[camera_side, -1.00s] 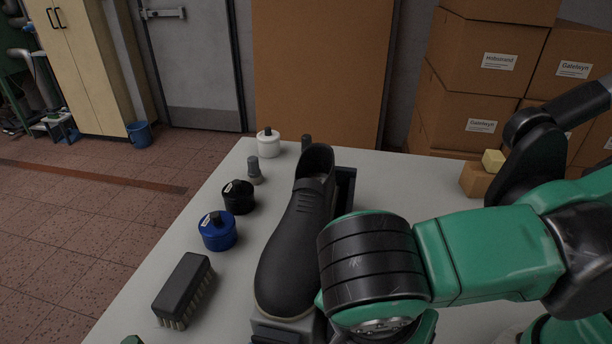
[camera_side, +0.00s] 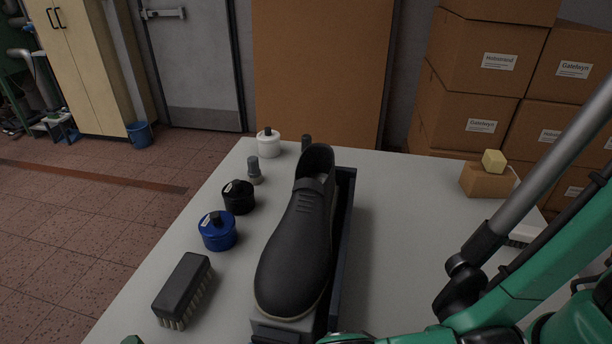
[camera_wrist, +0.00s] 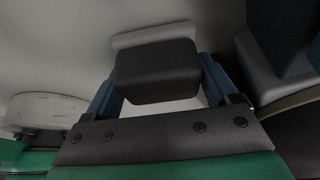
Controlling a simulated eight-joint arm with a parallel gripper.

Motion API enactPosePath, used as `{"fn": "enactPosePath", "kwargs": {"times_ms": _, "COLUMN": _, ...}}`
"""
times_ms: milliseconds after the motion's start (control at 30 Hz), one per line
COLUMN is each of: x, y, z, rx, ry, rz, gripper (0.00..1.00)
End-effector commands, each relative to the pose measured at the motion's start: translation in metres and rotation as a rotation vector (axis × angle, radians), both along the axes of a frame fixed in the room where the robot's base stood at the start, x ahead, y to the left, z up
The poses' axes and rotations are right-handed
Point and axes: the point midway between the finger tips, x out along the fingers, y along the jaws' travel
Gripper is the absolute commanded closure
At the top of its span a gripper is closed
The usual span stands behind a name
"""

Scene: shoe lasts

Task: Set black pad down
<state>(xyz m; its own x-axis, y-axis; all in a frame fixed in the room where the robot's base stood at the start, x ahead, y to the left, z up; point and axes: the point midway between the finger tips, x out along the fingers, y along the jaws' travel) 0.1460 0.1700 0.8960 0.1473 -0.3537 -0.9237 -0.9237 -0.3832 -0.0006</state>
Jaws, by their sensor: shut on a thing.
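The black pad (camera_wrist: 157,72) is a dark block with rounded edges. It sits between the two blue fingers of my gripper (camera_wrist: 160,64) in the wrist view. My gripper is shut on it. A pale strip (camera_wrist: 152,35) shows just behind the pad; I cannot tell if it belongs to the pad. The grey table surface (camera_wrist: 65,45) shows beyond the fingers; I cannot tell if the pad touches it.
A black-backed brush (camera_side: 182,283), blue tin (camera_side: 217,231), black tin (camera_side: 238,198) and white tin (camera_side: 268,143) line the left.

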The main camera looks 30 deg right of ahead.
Motion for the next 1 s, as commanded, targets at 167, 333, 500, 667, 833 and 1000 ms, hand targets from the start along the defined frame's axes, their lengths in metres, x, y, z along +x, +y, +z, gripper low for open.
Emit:
{"fn": "enactPosePath", "kwargs": {"times_ms": 167, "x": 0.0, "y": 0.0, "z": -0.001, "rx": 0.0, "ry": 0.0, "rz": 0.0, "gripper": 0.75}}
{"fn": "enactPosePath", "kwargs": {"times_ms": 333, "x": 0.0, "y": 0.0, "z": -0.003, "rx": 0.0, "ry": 0.0, "rz": 0.0, "gripper": 0.75}}
{"fn": "enactPosePath", "kwargs": {"times_ms": 500, "x": 0.0, "y": 0.0, "z": -0.003, "rx": 0.0, "ry": 0.0, "rz": 0.0, "gripper": 0.0}}
{"fn": "enactPosePath", "kwargs": {"times_ms": 667, "x": 0.0, "y": 0.0, "z": -0.003, "rx": 0.0, "ry": 0.0, "rz": 0.0, "gripper": 0.0}}
{"fn": "enactPosePath", "kwargs": {"times_ms": 833, "x": -0.001, "y": 0.002, "z": 0.004, "rx": 0.0, "ry": 0.0, "rz": 0.001, "gripper": 0.0}}
{"fn": "enactPosePath", "kwargs": {"times_ms": 1000, "x": -0.004, "y": 0.009, "z": 0.024, "rx": 0.0, "ry": 0.001, "rz": 0.002, "gripper": 0.0}}
